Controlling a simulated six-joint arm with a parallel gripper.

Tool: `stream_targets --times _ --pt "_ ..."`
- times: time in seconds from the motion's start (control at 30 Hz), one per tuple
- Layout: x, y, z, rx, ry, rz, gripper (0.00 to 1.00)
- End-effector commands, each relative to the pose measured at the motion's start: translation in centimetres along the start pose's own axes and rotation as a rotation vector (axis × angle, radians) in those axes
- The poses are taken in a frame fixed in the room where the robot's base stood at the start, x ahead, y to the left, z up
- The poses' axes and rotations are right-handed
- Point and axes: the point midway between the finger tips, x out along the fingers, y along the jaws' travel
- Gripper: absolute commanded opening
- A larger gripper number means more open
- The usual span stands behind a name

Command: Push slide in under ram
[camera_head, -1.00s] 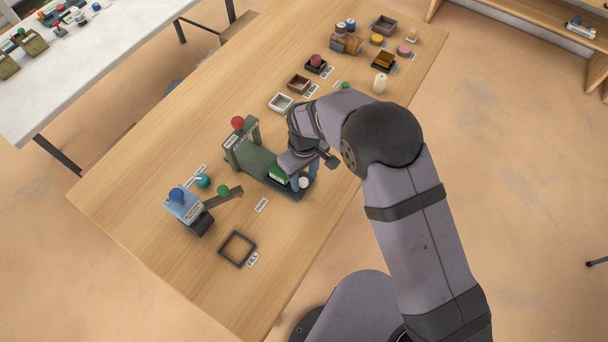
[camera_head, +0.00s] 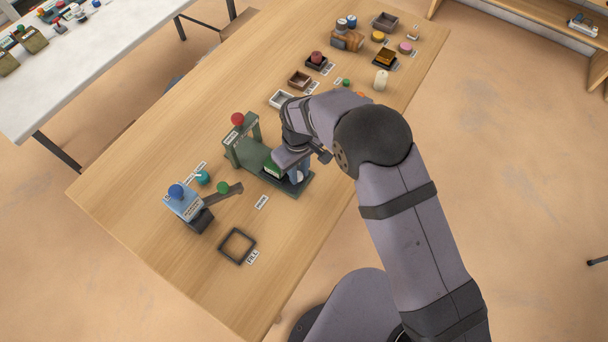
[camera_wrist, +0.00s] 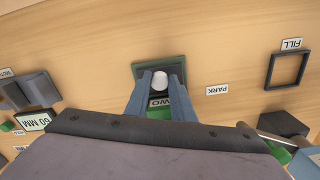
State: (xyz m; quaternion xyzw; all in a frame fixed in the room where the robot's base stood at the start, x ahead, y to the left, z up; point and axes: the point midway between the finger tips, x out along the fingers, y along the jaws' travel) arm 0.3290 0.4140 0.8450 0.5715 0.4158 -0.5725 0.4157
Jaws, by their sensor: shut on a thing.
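The dark green press (camera_head: 244,143) stands mid-table in the head view, with a red ball (camera_head: 237,119) on top of its upright frame. The slide (camera_head: 272,168) shows as a brighter green block on the press's long base, on the side toward my arm. My gripper (camera_head: 297,174) is low over that end of the base. In the wrist view my blue fingers (camera_wrist: 160,82) are shut on the slide's pale knob (camera_wrist: 160,92), and a label reading TWO lies just below it. The ram and its gap to the slide are hidden.
A blue-topped dispenser (camera_head: 185,203) with a dark lever stands to the left. An empty square frame (camera_head: 237,246) marked FILL lies in front, and a PARK label (camera_head: 262,202) lies beside the base. Several trays and small pots stand toward the far right end.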

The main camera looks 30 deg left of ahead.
Motion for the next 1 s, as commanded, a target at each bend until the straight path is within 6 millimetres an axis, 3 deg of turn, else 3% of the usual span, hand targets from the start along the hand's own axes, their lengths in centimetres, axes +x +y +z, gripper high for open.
stream_targets --times 0.1,0.43,0.93,0.97,1.0 --pt "0.5 -0.6 -2.1 -0.003 0.006 0.002 0.0" --pt "0.3 -1.9 -6.2 -0.002 0.006 0.003 0.0" --pt "-0.1 -2.2 -7.1 0.0 0.003 0.002 0.0" --pt "-0.1 -2.3 -7.1 0.0 0.003 0.002 0.29" --pt "-0.1 -2.2 -7.0 0.0 0.003 0.002 0.39"
